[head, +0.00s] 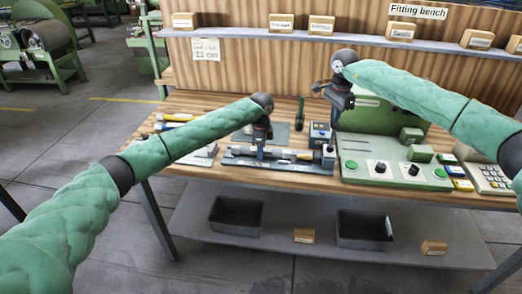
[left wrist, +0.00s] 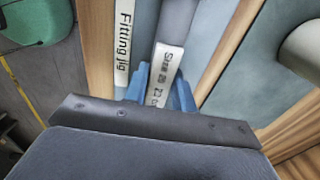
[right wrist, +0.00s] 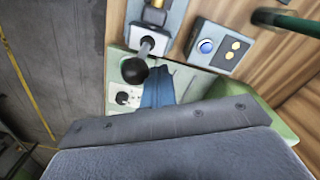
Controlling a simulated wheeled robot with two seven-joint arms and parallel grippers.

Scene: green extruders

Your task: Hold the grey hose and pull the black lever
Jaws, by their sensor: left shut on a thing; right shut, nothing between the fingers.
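The grey hose (left wrist: 172,28) lies along the fitting jig (left wrist: 122,45), with a white size label on it. My left gripper (head: 260,152) reaches down to the jig; its blue fingers (left wrist: 160,86) are shut on the hose at the label. The black lever (right wrist: 135,70) has a round black knob on a grey shaft and rises from a white block at the jig's end. My right gripper (right wrist: 158,88) is shut and empty, close beside the knob in the right wrist view; I cannot tell if they touch. In the head view my right gripper (head: 335,124) hangs above the jig's right end.
A green machine panel (head: 395,174) with black knobs stands right of the jig. A small box with a blue button (right wrist: 207,46) sits behind the lever. A green upright handle (head: 300,112) stands behind the jig. Two dark bins (head: 235,215) are on the lower shelf.

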